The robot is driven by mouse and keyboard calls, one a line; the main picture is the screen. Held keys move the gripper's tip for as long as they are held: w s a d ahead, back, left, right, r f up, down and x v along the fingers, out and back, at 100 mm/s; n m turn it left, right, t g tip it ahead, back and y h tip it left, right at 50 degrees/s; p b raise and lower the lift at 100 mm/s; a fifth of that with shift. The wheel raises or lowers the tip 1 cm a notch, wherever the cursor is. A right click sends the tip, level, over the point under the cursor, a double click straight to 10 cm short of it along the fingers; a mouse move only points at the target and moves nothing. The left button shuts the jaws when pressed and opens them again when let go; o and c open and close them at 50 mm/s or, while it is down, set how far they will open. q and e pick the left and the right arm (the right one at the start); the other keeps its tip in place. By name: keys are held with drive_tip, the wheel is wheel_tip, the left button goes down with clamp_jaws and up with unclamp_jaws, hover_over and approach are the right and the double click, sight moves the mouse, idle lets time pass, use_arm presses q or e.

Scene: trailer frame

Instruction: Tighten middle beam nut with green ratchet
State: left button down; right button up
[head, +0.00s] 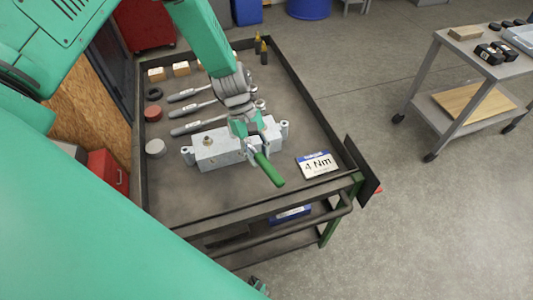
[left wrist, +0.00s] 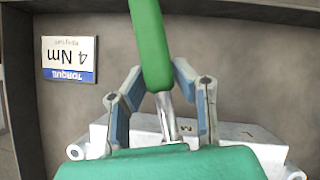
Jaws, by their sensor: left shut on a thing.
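The green ratchet (head: 268,169) has a green handle and a metal shaft. My left gripper (head: 246,137) is shut on it, with the handle sticking out toward the cart's front edge. In the left wrist view the handle (left wrist: 149,40) runs up between my fingertips (left wrist: 158,78), and the shaft goes down toward the beam. The grey metal beam (head: 217,153) lies on the cart below the gripper. A brass-coloured nut (head: 208,141) shows near its left part. My gripper hides the beam's middle, so I cannot tell whether the ratchet sits on the middle nut.
A "4 Nm" torque card (head: 317,164) lies right of the beam. Several grey-handled tools (head: 198,107) lie behind it, with round pucks (head: 155,147) to the left. The cart has a raised dark rim (head: 310,107). Another trolley (head: 470,90) stands apart on the right.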

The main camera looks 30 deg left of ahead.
use_arm(q)
drive_tip(key=shift+s+a+m+g, duration=0.25)
drive_tip(key=shift+s+m, duration=0.2)
drive_tip(key=shift+s, duration=0.1)
drive_tip(key=shift+s+a+m+g, duration=0.2)
drive_tip(key=shift+s+m+g, duration=0.05)
drive_tip(key=shift+s+m, duration=0.25)
drive_tip(key=shift+p, duration=0.3)
drive_tip(key=shift+s+a+m+g+y, duration=0.45)
drive_tip(key=shift+s+a+m, duration=0.2)
drive_tip(key=shift+s+m, duration=0.2)
drive_tip(key=shift+w, duration=0.1)
